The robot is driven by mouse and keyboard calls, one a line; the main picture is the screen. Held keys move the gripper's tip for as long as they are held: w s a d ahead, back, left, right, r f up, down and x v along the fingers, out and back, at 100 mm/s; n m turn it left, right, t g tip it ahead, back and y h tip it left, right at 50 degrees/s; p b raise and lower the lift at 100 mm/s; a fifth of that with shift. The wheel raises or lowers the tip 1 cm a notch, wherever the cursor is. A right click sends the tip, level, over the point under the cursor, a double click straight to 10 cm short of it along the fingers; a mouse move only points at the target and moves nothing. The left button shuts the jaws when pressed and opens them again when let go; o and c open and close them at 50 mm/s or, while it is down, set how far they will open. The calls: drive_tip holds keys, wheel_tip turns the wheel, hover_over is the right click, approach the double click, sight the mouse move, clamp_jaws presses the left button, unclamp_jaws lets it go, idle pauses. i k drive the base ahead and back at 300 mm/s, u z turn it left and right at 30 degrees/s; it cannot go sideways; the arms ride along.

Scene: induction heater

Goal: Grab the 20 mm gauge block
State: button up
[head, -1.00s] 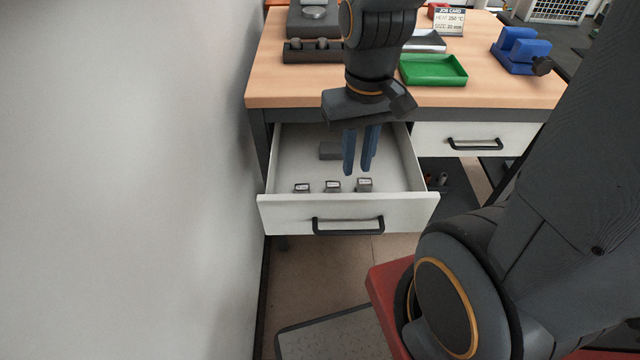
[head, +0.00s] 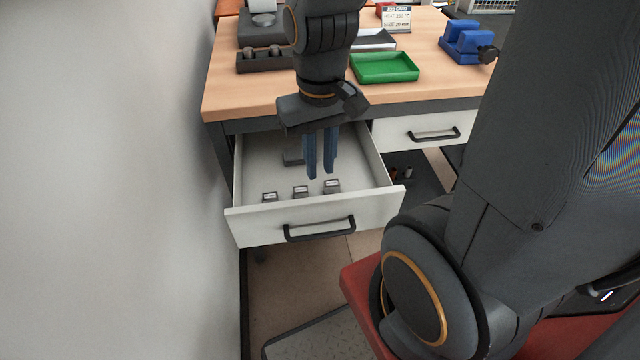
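Three small grey blocks with pale labels stand in a row near the front of the open drawer (head: 375,165): a left one (head: 269,197), a middle one (head: 300,192) and a right one (head: 332,187). The labels are too small to read, so I cannot tell which is the 20 mm gauge block. My gripper (head: 320,177) points down into the drawer with its two blue fingers apart and nothing seen between them. Its fingertips appear just behind the middle and right blocks; their height above the drawer floor is unclear.
On the wooden tabletop (head: 225,100) are a green tray (head: 385,68), a blue vise (head: 468,42), a dark holder (head: 262,62) and a job card (head: 397,18). A wall (head: 100,180) stands close at left.

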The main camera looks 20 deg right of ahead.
sight(270, 197)
drive_tip(key=u, duration=0.05)
drive_tip(key=k, duration=0.5)
drive_tip(key=z, duration=1.2)
drive_tip(key=i, duration=0.65)
drive_tip(key=u, duration=0.8)
